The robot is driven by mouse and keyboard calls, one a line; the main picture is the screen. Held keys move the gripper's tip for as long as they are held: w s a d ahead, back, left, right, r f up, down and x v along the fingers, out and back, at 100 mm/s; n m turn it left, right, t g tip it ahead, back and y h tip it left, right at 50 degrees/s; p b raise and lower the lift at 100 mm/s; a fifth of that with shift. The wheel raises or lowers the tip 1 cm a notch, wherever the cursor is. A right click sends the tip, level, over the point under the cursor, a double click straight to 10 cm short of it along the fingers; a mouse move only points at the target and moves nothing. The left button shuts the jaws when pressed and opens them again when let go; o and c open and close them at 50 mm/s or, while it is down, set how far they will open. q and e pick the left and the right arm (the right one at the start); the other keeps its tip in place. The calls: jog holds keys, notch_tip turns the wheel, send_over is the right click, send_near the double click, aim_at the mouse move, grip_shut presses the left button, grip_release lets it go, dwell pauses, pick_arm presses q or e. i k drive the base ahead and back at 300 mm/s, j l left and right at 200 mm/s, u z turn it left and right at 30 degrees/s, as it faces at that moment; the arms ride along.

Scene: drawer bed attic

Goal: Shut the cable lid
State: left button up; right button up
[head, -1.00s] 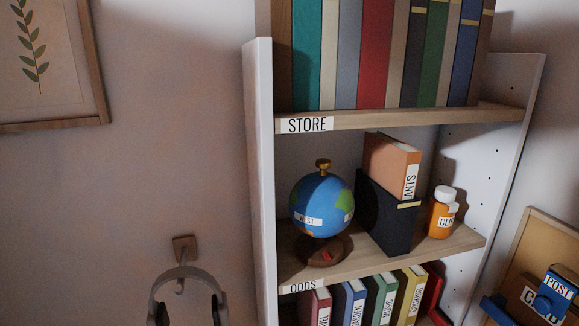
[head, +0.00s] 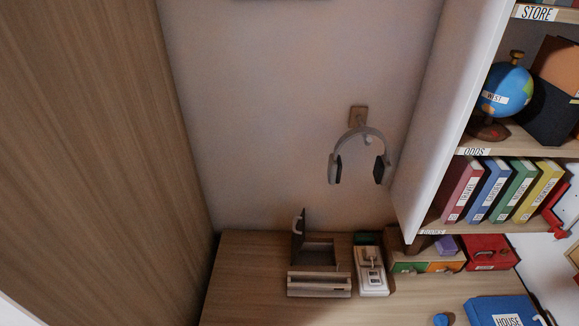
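A wooden box (head: 318,284) stands on the desk, low in the middle of the head view. Its dark lid (head: 299,238) stands raised, roughly upright at the box's left side, and the box is open at the top. No label on it can be read, so I cannot confirm from lettering that it is the cable box. Neither of my grippers shows in the head view.
A white socket block (head: 371,272) stands just right of the box. Headphones (head: 360,158) hang on the wall above. The shelf unit (head: 440,120) and a blue HOUSE item (head: 503,312) are right. A tall wooden panel (head: 100,150) fills the left. Desk (head: 245,285) left of the box is bare.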

aim_at(299, 233)
jog(key=i+l, duration=0.7)
jog(key=i, duration=0.2)
jog(key=i+u, duration=0.05)
